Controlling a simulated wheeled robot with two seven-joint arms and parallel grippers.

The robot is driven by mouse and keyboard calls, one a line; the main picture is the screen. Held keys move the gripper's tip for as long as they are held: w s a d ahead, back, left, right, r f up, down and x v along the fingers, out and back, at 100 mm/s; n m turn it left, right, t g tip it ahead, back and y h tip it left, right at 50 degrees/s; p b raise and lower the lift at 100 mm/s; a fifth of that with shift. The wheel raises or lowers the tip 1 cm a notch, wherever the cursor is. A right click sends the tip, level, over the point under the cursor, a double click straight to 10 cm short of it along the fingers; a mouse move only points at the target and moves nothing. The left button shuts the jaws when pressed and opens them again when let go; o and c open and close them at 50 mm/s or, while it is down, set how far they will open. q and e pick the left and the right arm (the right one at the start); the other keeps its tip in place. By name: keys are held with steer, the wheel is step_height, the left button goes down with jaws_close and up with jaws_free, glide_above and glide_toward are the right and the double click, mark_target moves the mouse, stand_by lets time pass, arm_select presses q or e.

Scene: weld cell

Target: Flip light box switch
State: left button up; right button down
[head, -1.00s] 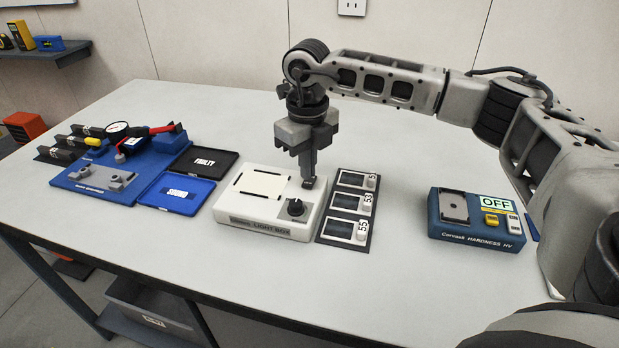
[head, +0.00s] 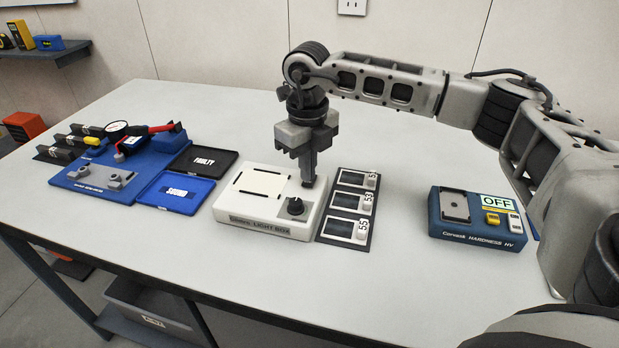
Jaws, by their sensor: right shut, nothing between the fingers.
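The white light box (head: 240,220) stands on the table, left of the picture's middle. Its top has a pale panel (head: 263,189) and a black round knob (head: 295,206) near the front right corner. My right gripper (head: 308,183) points straight down with its fingers closed and empty. Its tips are at the right rear part of the box top, behind the knob. The fingers cover whatever is under them, so the switch is not visible, and I cannot tell whether the tips touch the box. My left gripper is not in view.
A dark rack with several film pieces (head: 347,204) lies close to the box's right. A hardness tester (head: 475,238) reading OFF stands further right. Left are a black FAULTY tray (head: 228,154), a blue SOUND tray (head: 200,207) and a blue gauge fixture (head: 125,193). The front table is clear.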

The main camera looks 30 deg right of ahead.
steer(key=shift+f+b, duration=0.5)
steer(key=shift+f, duration=0.2)
steer(key=shift+r, duration=0.15)
step_height(320, 180, up, 3)
steer(key=p, duration=0.3)
steer(key=shift+r, duration=0.2)
steer(key=shift+r+p, duration=1.1)
steer(key=shift+r, duration=0.65)
